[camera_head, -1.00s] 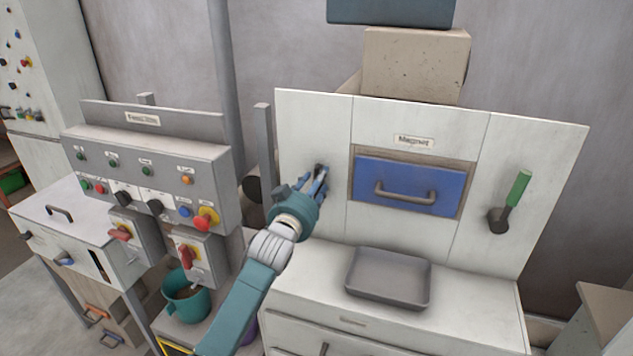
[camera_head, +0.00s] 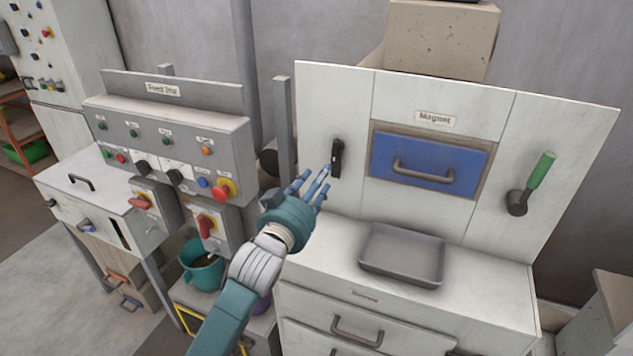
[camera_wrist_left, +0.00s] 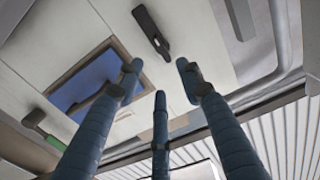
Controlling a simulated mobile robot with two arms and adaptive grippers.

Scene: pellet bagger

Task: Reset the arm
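My left gripper (camera_head: 313,188) has blue fingers on a teal wrist and is in the middle of the head view. Its fingers are spread and empty, in front of the white magnet panel, just left of and below a black handle (camera_head: 337,158). In the left wrist view the fingers (camera_wrist_left: 160,85) stand apart with nothing between them, and the black handle (camera_wrist_left: 151,31) shows beyond them, apart from the fingertips. My right gripper is not in view.
A grey tray (camera_head: 402,254) lies on the white cabinet top. A control box (camera_head: 167,143) with buttons and red switches stands left, above a teal bucket (camera_head: 203,268).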

